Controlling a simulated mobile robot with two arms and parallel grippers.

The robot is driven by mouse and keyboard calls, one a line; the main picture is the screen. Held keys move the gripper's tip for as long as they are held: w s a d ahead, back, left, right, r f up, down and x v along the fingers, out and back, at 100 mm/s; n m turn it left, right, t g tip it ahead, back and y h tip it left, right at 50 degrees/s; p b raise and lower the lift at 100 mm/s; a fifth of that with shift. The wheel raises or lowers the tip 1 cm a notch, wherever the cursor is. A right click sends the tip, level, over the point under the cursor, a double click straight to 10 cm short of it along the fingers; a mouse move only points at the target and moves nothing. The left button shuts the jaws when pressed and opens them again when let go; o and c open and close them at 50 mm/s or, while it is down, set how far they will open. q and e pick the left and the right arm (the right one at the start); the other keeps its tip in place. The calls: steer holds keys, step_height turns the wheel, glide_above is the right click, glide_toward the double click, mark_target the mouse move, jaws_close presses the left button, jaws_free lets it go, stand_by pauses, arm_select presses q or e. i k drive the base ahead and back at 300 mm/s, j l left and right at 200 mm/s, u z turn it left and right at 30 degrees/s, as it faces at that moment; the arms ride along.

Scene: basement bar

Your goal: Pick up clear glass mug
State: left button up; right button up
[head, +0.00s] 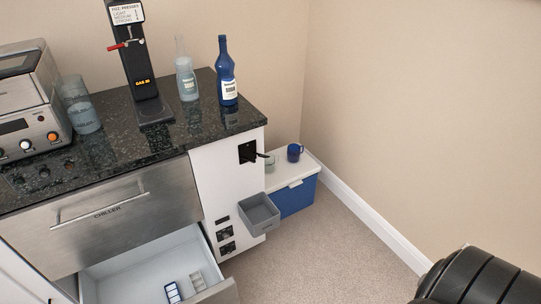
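A small clear glass vessel (270,161), likely the clear glass mug, stands on the white lid of a blue cooler box (293,199) on the floor. It is partly hidden by the black tap handle on the bar's end panel, and its handle cannot be made out. A dark blue mug (294,152) stands to its right on the same lid. Neither of my grippers is in view.
The dark counter (107,149) carries a toaster oven (28,100), a tall clear glass (79,104), a tap tower (136,60) and two bottles. A grey bin (259,214) juts from the end panel. A drawer (150,275) is open. A black ribbed object (480,280) fills the lower right.

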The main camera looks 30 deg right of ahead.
mark_target(269, 163)
steer(key=i+l+u, duration=0.1)
steer(key=l, duration=0.6)
steer(key=i+l, duration=0.2)
steer(key=l, duration=0.45)
steer(key=i+l+u, duration=0.15)
steer(key=l, duration=0.55)
steer(key=i+l+u, duration=0.1)
steer(key=l, duration=0.6)
steer(key=i+l, duration=0.1)
steer(key=l, duration=0.65)
steer(key=i+j+u, duration=0.05)
